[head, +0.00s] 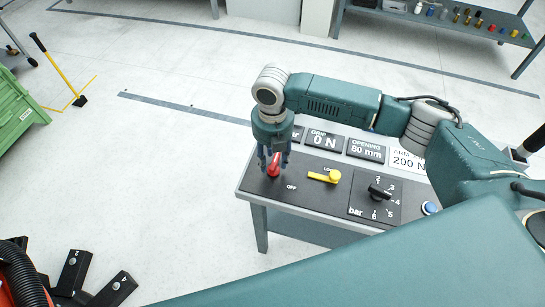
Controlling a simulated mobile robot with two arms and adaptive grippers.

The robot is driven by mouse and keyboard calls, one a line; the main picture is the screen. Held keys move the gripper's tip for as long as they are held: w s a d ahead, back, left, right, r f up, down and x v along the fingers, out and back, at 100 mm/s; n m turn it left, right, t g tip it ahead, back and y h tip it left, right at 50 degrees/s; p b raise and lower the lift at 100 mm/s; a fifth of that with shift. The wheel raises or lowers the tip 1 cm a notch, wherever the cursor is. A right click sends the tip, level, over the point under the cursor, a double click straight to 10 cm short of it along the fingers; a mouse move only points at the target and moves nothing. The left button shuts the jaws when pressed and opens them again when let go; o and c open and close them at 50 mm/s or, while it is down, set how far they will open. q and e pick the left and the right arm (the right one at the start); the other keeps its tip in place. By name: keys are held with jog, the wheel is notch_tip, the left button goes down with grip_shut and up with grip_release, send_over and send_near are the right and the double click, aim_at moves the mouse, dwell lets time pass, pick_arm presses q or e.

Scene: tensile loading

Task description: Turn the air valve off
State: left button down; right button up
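The control panel (305,198) is the dark top of a small bench. A red handle (273,170), which looks like the air valve, stands at the panel's left end, with an OFF label (291,187) to its lower right. My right gripper (274,162) points down over the red handle, its bluish fingers on either side of it. Whether the fingers touch or clamp the handle cannot be told. The fingers and wrist hide part of the handle and any label behind it. My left gripper is not in view.
A yellow handle (325,176) and a black dial (379,191) marked in bar sit to the right, with a blue button (430,208) at the end. Display plates (325,139) stand along the back edge.

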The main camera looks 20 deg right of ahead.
jog(key=shift+f, duration=0.3)
grip_shut()
jog(key=shift+r+m+p, duration=0.2)
jog(key=shift+m+p, duration=0.3)
jog(key=shift+p, duration=0.3)
jog(key=m+p, duration=0.7)
jog(key=p, duration=0.1)
jog(key=shift+s+d+r, duration=0.1)
jog(key=shift+d, duration=0.2)
jog(key=m+p, duration=0.2)
jog(key=m, duration=0.1)
jog(key=m+p, duration=0.2)
jog(key=p, duration=0.1)
jog(key=shift+s+d+m, duration=0.15)
jog(key=shift+m, duration=0.25)
jog(key=shift+s+f+m+p, duration=0.1)
jog(key=shift+m+p, duration=0.55)
jog(key=shift+m, duration=0.4)
jog(key=shift+s+f+m+p, duration=0.1)
jog(key=shift+m+p, duration=0.55)
jog(key=shift+m, duration=0.4)
